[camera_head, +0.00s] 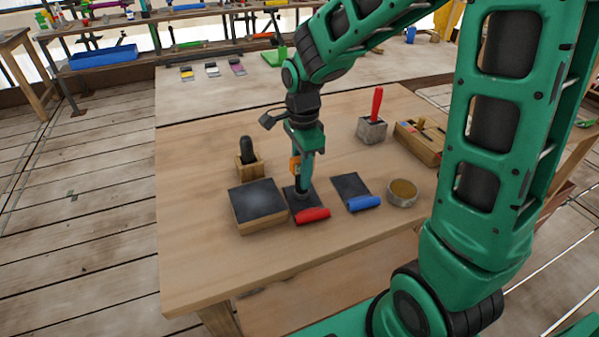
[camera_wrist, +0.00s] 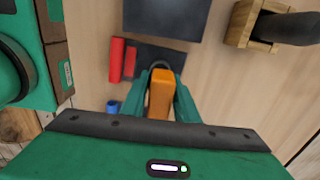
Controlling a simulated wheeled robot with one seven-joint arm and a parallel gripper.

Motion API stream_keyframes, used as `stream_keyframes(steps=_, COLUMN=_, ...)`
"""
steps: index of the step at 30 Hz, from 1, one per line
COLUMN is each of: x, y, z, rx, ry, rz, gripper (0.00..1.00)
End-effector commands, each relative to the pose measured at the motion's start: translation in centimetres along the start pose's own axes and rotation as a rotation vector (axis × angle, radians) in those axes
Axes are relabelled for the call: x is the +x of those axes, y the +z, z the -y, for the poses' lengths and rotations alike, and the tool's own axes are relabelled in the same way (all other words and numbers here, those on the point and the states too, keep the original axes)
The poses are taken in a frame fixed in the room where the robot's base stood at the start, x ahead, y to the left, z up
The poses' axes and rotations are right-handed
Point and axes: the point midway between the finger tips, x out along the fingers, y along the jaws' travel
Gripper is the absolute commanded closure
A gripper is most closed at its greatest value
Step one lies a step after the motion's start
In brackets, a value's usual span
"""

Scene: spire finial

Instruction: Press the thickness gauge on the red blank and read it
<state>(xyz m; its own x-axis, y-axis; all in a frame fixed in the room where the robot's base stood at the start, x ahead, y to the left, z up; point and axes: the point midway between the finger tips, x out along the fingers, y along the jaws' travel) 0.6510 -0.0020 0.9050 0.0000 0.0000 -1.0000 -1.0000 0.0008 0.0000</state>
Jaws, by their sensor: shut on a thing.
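The red blank is a dark flat plate (camera_head: 291,199) with a red roll (camera_head: 313,214) along its front edge. In the wrist view its plate (camera_wrist: 147,53) and red roll (camera_wrist: 116,58) also show. My gripper (camera_head: 302,177) points down over this plate, shut on the orange thickness gauge (camera_head: 295,164). The gauge (camera_wrist: 160,95) sits between my green fingers in the wrist view. Its dark lower end is at the plate, and I cannot tell whether it presses on it. No readout shows on the gauge in these views.
A dark-topped block (camera_head: 257,204) stands close left of the plate. A blue-edged plate (camera_head: 351,188) and a round tin (camera_head: 402,193) lie to the right. Behind are a wooden holder (camera_head: 249,168) with a dark handle and a block (camera_head: 371,132) with a red handle. The front table is clear.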

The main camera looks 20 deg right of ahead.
Motion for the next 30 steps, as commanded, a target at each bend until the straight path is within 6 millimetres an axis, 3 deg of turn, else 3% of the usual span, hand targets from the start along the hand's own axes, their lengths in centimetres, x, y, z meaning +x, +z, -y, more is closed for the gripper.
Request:
stream_keyframes(steps=8, x=-0.2, y=0.0, z=-0.1, rx=0.000, ry=0.002, rz=0.000, gripper=1.00)
stream_keyframes(steps=30, x=-5.0, y=0.0, z=0.0, rx=0.000, ry=-0.001, rz=0.000, gripper=1.00)
